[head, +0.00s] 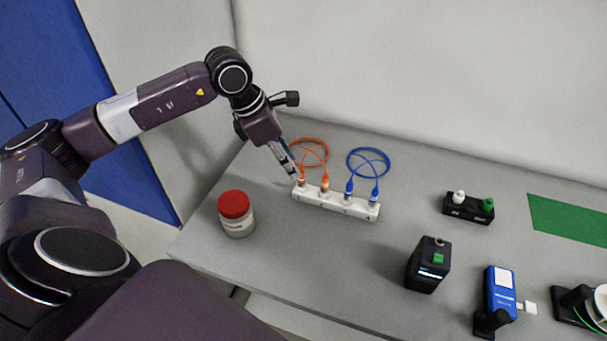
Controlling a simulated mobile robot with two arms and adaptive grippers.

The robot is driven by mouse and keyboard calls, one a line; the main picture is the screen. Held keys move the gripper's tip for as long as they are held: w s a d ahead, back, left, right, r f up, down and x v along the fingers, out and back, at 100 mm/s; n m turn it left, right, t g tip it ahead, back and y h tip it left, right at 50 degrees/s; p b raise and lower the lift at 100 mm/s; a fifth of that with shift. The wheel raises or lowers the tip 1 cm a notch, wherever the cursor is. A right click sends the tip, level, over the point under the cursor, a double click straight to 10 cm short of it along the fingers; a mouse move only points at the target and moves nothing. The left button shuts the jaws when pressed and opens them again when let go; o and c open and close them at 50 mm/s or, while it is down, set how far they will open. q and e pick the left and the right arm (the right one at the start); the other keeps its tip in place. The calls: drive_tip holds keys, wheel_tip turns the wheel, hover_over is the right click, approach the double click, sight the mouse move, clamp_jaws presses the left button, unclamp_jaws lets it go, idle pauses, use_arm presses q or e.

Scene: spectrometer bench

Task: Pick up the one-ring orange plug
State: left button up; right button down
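A white holder block (335,202) on the grey bench carries two orange plugs on its left and two blue plugs on its right, all upright. The orange plugs, one at the left end (301,183) and one beside it (325,184), are joined by a looped orange cable (312,139). The rings on them are too small to count. My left gripper (295,174) points down at the leftmost orange plug, its fingertips at or just above it. I cannot tell whether the fingers are closed on it. My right gripper is not in view.
A red-lidded jar (237,213) stands left of the holder, near the bench's front edge. Blue plugs (349,187) with a blue cable (368,150) sit close on the right. A black box (428,265), blue device (499,292) and black stand (468,208) are further right.

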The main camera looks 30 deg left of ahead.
sight(302, 181)
use_arm(q)
drive_tip(key=shift+p+x, duration=0.45)
drive_tip(key=shift+x, duration=0.45)
drive_tip(key=p+x, duration=0.1)
drive_tip(key=x, duration=0.1)
drive_tip(key=w+p+x, duration=0.1)
drive_tip(key=x, duration=0.2)
drive_tip(key=shift+s+r, duration=0.1)
drive_tip(key=shift+r, duration=0.1)
clamp_jaws()
